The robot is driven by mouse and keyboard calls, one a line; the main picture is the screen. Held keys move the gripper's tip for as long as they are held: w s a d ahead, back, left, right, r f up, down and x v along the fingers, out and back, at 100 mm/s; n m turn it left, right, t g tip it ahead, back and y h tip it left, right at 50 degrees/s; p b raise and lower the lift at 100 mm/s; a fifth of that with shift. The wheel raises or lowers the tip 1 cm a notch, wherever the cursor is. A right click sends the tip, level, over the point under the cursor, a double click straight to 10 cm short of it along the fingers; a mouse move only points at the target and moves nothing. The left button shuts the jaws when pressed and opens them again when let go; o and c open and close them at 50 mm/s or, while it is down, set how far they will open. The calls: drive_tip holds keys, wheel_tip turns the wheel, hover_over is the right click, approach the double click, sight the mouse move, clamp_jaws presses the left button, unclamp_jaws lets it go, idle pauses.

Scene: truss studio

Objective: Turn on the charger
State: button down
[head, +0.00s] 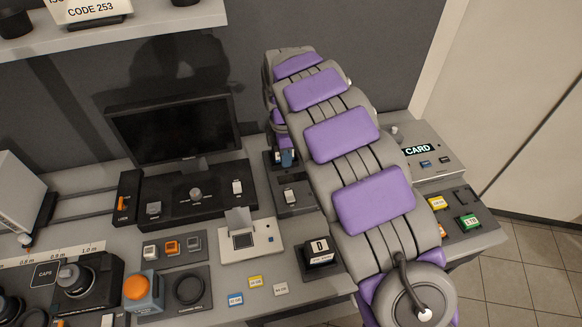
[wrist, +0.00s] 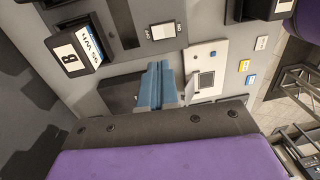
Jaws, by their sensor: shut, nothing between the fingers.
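The charger, as I take it, is a dark panel with a white rocker switch (head: 290,196), beside the monitor console in the head view. In the wrist view the panel (wrist: 140,50) has a recessed slot (wrist: 120,25) and the switch (wrist: 161,31) with small lettering, ON readable along one side. I cannot tell which way the rocker is tilted. My gripper (head: 287,158) hangs over the panel's far part in the head view, partly hidden by my arm. In the wrist view my gripper's blue fingers (wrist: 159,66) are shut and empty, apart from the switch.
A box marked B (wrist: 76,50) stands beyond the slot. A white device (head: 258,240) with a small screen and upright card (head: 238,218) is nearby. The monitor (head: 175,128), its console (head: 165,208) and a box marked 0 (head: 320,252) surround the panel.

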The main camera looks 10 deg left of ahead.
sight(291, 199)
drive_tip(key=s+f, duration=0.1)
drive_tip(key=f, duration=0.2)
drive_tip(key=d+f, duration=0.1)
drive_tip(key=f, duration=0.3)
drive_tip(key=s+f, duration=0.1)
drive_tip(key=f, duration=0.3)
drive_tip(key=shift+s+d+f+b, duration=0.2)
drive_tip(key=shift+s+d+b, duration=0.1)
drive_tip(key=shift+s+b, duration=0.1)
drive_tip(key=shift+a+f, duration=0.2)
drive_tip(key=shift+f, duration=0.4)
idle(0.6)
drive_tip(key=shift+d, duration=0.25)
